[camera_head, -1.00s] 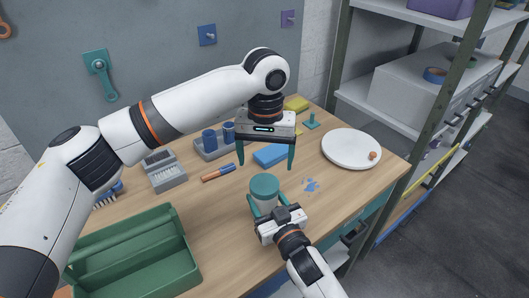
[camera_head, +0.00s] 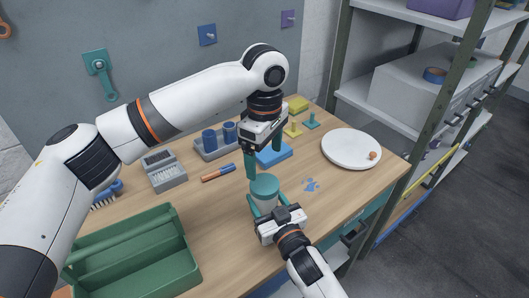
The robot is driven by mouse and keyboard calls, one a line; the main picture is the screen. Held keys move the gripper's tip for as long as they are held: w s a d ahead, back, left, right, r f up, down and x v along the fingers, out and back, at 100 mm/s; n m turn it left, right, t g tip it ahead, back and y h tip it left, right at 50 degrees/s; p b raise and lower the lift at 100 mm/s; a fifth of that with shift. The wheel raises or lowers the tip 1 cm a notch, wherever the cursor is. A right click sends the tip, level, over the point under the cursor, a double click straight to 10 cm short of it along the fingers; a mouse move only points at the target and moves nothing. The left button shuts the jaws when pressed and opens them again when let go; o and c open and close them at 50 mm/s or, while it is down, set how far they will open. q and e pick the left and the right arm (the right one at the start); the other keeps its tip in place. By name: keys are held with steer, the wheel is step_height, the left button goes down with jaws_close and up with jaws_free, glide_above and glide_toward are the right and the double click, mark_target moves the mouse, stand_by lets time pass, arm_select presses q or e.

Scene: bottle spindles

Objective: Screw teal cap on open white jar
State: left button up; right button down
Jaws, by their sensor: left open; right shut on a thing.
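The white jar (camera_head: 265,201) stands upright on the wooden table, with the teal cap (camera_head: 264,184) sitting on its top. I cannot tell how tightly the cap is seated. My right gripper (camera_head: 268,207) is shut on the jar's body from the front, its teal fingers at the jar's sides. My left gripper (camera_head: 264,163) is open above and slightly behind the cap, pointing down, with its fingers apart and empty. Its fingertips are close to the cap's height in the picture; I cannot tell whether one touches it.
A green tray (camera_head: 180,246) is at the front left. A blue box (camera_head: 273,154), an orange and blue marker (camera_head: 217,172) and a grey holder with blue cylinders (camera_head: 206,154) lie behind. A white plate (camera_head: 350,150) is at the right, beyond a blue splotch (camera_head: 310,185).

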mark_target(264, 183)
arm_select(q)
steer(key=shift+f, duration=4)
